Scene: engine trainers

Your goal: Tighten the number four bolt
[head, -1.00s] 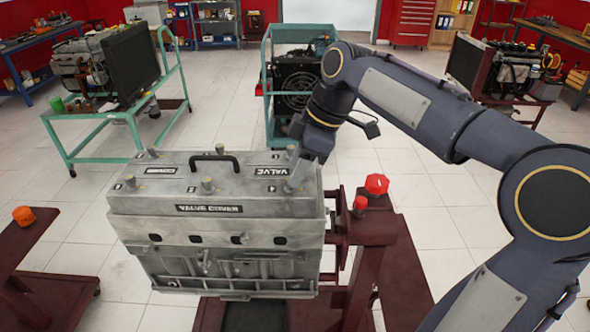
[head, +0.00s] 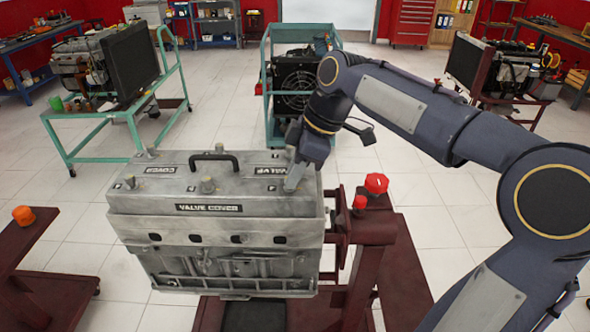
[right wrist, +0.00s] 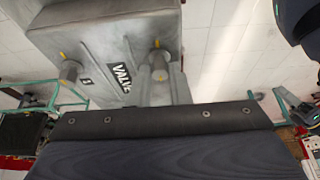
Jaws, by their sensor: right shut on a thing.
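A grey metal valve cover (head: 225,188), labelled "VALVE COVER" on its front edge, sits on an engine block. Upright bolts stand on its top, among them one at front left (head: 131,182), one at front middle (head: 208,184) and one at back left (head: 152,152). My right gripper (head: 292,186) points down at the cover's front right corner, shut on a bolt there that its fingers largely hide. The right wrist view shows the fingers (right wrist: 159,75) over the cover beside the "VALVE" label. The bolt numbers are too small to read surely. My left gripper is out of view.
A dark red stand (head: 372,240) with red knobs (head: 376,183) holds the engine at its right side. A black handle (head: 214,160) rises from the cover. A green cart (head: 130,115) stands behind left. Floor is free at the right.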

